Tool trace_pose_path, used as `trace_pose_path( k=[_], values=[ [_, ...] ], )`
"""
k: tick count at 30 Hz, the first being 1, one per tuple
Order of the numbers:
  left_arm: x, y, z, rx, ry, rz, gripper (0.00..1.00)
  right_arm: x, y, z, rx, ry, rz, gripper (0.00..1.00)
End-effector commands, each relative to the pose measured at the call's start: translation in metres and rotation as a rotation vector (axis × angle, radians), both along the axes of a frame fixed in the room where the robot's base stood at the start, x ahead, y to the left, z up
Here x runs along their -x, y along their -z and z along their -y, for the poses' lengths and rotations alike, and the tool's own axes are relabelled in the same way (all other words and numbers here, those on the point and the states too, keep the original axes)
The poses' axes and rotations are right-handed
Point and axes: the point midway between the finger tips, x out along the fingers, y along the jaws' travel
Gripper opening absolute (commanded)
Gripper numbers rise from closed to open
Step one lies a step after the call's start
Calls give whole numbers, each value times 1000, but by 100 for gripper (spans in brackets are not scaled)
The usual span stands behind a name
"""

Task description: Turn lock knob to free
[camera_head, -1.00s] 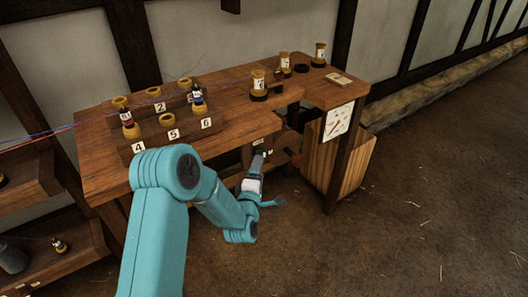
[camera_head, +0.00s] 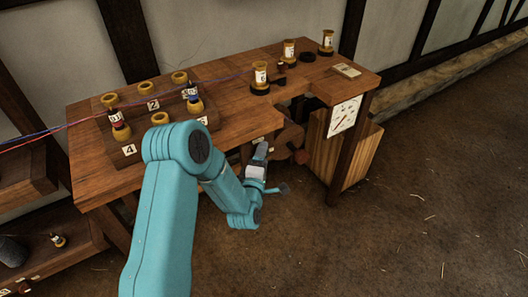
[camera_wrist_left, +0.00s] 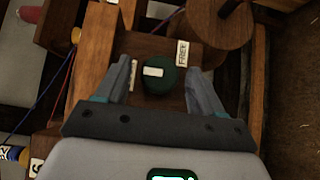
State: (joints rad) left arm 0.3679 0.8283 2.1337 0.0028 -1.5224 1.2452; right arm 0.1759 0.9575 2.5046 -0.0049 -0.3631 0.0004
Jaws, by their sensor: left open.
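The lock knob (camera_wrist_left: 166,80) is a dark green round knob with a white bar on its face, in the left wrist view. The bar lies roughly sideways, towards a small pale label (camera_wrist_left: 133,75) on the left. A white label reading FREE (camera_wrist_left: 182,53) is up and to the right of the knob. My left gripper (camera_wrist_left: 160,67) is open, with one finger on each side of the knob; I cannot tell whether they touch it. In the head view my left gripper (camera_head: 261,152) is at the bench's front edge, and the knob is not discernible. My right gripper is not in view.
The wooden bench (camera_head: 228,122) carries a rack of numbered cups and several spools (camera_head: 260,75). A round wooden part (camera_wrist_left: 221,22) is close to the right finger. Red and blue threads (camera_head: 60,125) run in from the left.

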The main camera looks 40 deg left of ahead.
Motion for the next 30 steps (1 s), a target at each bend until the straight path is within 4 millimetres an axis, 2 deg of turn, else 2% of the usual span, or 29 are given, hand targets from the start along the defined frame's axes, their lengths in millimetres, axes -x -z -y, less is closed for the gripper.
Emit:
trace_pose_path(
  k=[11, 16, 17, 30],
  values=[
    [4, 0, 1, 0, -1, 0, 68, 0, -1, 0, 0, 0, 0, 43],
    [3, 0, 1, 0, -1, 0, 16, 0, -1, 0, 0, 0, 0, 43],
    [3, 0, 1, 0, -1, 1, 14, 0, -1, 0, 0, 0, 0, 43],
    [-1, -4, -1, -35, -2, -80, 14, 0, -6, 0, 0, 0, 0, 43]
  ],
)
